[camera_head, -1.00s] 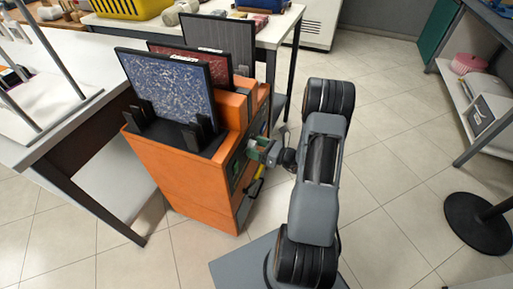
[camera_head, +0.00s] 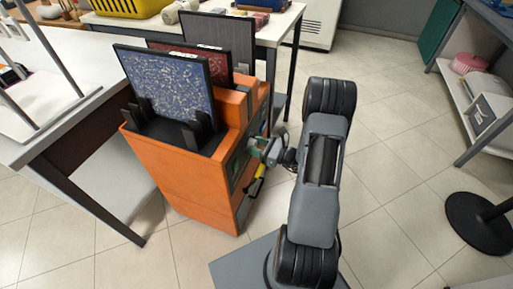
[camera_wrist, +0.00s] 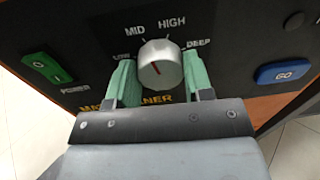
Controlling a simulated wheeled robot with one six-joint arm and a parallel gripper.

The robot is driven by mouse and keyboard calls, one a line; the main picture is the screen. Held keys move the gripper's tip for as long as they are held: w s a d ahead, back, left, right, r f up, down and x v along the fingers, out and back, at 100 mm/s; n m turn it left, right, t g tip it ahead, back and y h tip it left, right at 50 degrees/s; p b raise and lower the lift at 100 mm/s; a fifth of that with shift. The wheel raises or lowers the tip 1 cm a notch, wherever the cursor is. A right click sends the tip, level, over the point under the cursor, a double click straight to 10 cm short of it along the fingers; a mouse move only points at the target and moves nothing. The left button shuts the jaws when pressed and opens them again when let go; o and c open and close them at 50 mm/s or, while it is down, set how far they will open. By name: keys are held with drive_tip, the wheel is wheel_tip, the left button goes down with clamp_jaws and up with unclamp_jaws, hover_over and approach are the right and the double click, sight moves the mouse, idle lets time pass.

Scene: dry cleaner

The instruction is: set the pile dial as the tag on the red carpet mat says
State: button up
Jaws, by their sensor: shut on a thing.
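In the wrist view, the silver pile dial (camera_wrist: 160,64) sits on a dark panel with LOW, MID, HIGH and DEEP printed around it. In the head view, my gripper (camera_head: 264,150) is at the side of the orange machine (camera_head: 172,180). The red carpet mat (camera_head: 216,68) stands between two others; its tag is too small to read.
A green power switch (camera_wrist: 47,68) and a blue GO button (camera_wrist: 284,72) flank the dial. A blue mat (camera_head: 170,85) stands in front of the red one, a grey mat (camera_head: 228,38) behind. White tables stand left and behind.

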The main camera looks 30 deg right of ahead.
drive_tip(key=shift+n+b, duration=0.4)
drive_tip(key=shift+n, duration=0.8)
drive_tip(key=o, duration=0.9)
drive_tip(key=shift+s, duration=0.1)
drive_tip(key=p+v, duration=0.2)
drive_tip(key=v, duration=1.1)
drive_tip(key=shift+s+d+f, duration=0.1)
drive_tip(key=shift+s+d, duration=0.1)
drive_tip(key=shift+d, duration=0.15)
